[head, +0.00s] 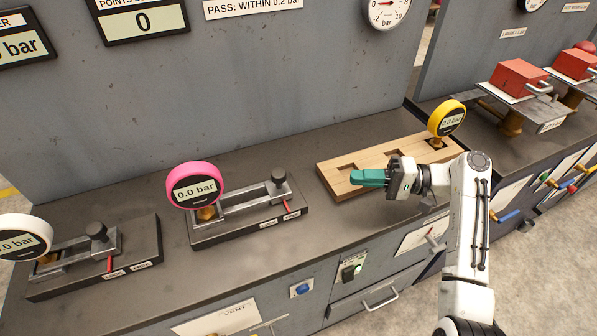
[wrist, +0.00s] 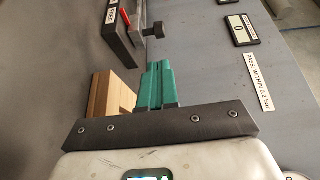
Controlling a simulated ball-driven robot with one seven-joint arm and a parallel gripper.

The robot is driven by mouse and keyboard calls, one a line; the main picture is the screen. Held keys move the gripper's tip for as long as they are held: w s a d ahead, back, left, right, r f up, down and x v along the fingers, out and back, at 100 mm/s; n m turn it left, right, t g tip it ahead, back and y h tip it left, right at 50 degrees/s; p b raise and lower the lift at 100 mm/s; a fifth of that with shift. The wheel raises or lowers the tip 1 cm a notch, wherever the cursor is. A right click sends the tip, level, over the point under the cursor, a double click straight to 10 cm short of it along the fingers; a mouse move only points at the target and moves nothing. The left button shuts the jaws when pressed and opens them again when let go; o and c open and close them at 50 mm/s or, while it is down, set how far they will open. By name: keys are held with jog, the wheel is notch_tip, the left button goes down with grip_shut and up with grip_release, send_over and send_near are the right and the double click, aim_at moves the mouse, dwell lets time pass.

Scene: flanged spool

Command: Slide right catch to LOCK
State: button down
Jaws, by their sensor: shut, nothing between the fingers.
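The right-hand clamp fixture (head: 240,215) lies on the bench, a dark plate with a grey frame, a dark knob (head: 278,176) and a pink-rimmed gauge. Its red catch lever (head: 287,206) stands near the right one of two small labels (head: 280,219), too small to read surely. In the wrist view the red lever (wrist: 126,18) and knob (wrist: 155,31) show at the top, beyond my fingers. My gripper (head: 356,178), with teal fingers, is shut and empty. It is above the wooden board, right of the fixture and apart from it, pointing left. It also shows in the wrist view (wrist: 155,70).
The wooden board (head: 333,188) has cut-out pockets and a yellow gauge (head: 447,117) at its right end. A similar fixture (head: 75,262) with its own red lever stands at far left. Bare bench lies between board and right-hand fixture. A grey wall panel rises behind.

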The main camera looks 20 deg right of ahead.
jog(key=p, duration=0.3)
send_near(278, 195)
jog(key=w+a+r, duration=0.2)
jog(key=w, duration=0.1)
jog(key=w+a+r, duration=0.1)
jog(key=shift+w+a+r, duration=0.2)
jog(key=shift+w, duration=0.2)
jog(key=shift+a+p, duration=0.4)
jog(key=shift+a, duration=2.35)
jog(key=shift+s, duration=0.1)
